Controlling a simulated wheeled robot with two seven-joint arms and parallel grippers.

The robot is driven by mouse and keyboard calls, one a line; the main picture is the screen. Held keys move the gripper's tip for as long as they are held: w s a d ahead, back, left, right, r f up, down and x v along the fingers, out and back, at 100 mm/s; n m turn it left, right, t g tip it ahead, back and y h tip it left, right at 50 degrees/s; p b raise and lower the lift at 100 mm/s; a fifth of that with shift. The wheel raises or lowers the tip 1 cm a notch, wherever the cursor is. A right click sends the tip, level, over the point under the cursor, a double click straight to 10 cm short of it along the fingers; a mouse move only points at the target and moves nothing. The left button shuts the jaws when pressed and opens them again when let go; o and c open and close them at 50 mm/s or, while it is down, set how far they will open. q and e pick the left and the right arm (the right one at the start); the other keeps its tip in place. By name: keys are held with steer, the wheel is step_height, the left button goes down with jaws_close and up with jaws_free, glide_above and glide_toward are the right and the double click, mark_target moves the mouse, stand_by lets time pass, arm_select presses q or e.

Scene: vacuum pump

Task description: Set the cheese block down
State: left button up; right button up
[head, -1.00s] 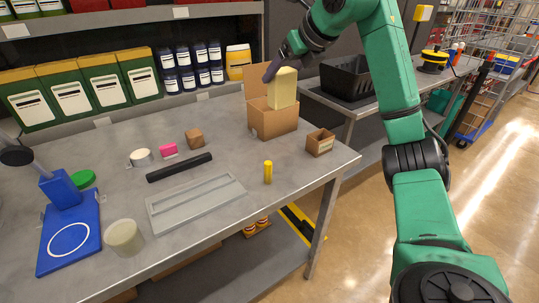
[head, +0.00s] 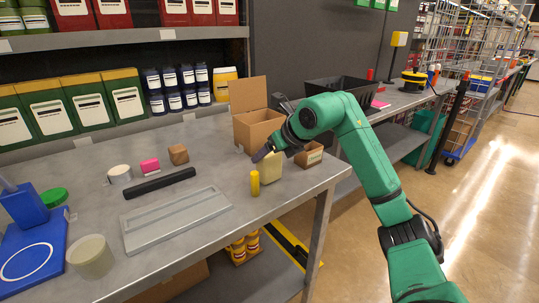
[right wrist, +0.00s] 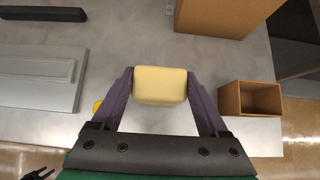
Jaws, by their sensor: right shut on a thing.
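The cheese block (head: 270,170) is pale yellow and sits upright between the fingers of my right gripper (head: 265,154), near the right end of the grey table (head: 220,170). In the right wrist view, the two purple fingers press on both sides of the block (right wrist: 160,86). The block is in front of the open cardboard box (head: 258,130) and to the right of a small yellow cylinder (head: 255,184). It is low over the tabletop; I cannot tell whether its base touches.
A small open brown box (head: 309,155) stands just right of the block. A grey tray (head: 176,218), a black bar (head: 160,183), a brown cube (head: 179,154) and a pink block (head: 150,165) lie to the left. Bare tabletop shows between the cardboard box and the tray.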

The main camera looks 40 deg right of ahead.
steer(key=o, duration=1.3)
steer(key=shift+f, duration=0.1)
steer(key=shift+o, duration=1.4)
steer(key=shift+r, duration=0.2)
steer(key=shift+s+r, duration=0.3)
steer(key=v, duration=1.1)
steer(key=shift+b, duration=0.35)
steer(key=shift+s, duration=0.15)
